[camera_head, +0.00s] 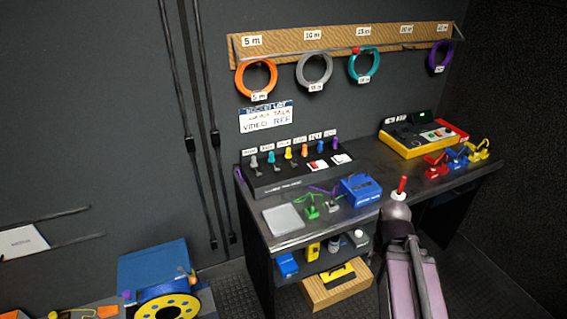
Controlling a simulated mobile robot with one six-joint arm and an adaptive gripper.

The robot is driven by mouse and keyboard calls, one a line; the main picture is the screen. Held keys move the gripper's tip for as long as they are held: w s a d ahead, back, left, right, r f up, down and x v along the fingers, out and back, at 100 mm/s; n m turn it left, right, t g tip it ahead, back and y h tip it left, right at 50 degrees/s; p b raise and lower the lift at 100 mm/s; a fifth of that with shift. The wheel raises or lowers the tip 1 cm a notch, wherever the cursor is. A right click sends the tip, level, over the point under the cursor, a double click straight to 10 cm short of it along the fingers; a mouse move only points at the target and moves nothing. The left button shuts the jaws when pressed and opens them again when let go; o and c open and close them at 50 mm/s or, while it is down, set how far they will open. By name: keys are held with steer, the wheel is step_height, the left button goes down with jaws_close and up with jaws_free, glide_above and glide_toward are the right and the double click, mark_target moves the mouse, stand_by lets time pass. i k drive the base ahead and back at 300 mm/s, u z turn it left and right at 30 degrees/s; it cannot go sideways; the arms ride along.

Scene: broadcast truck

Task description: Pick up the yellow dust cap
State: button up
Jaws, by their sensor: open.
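A row of small coloured caps stands on a black, labelled rack (300,180) at the back left of the bench. The yellow dust cap (289,151) is upright in this row, between a teal cap (271,156) and an orange cap (305,150). Nothing touches it from above. My arm rises from the bottom edge right of centre, in front of the bench, to a rounded grey joint.
Cable coils hang above. A wooden box (312,297) is below; a blue reel (155,265) stands left.

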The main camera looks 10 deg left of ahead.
mark_target(288, 155)
steer(key=k, duration=1.1)
steer(key=z, duration=0.5)
steer(key=i, duration=1.45)
steer(key=u, duration=0.45)
steer(key=i, duration=0.75)
steer(key=u, duration=0.1)
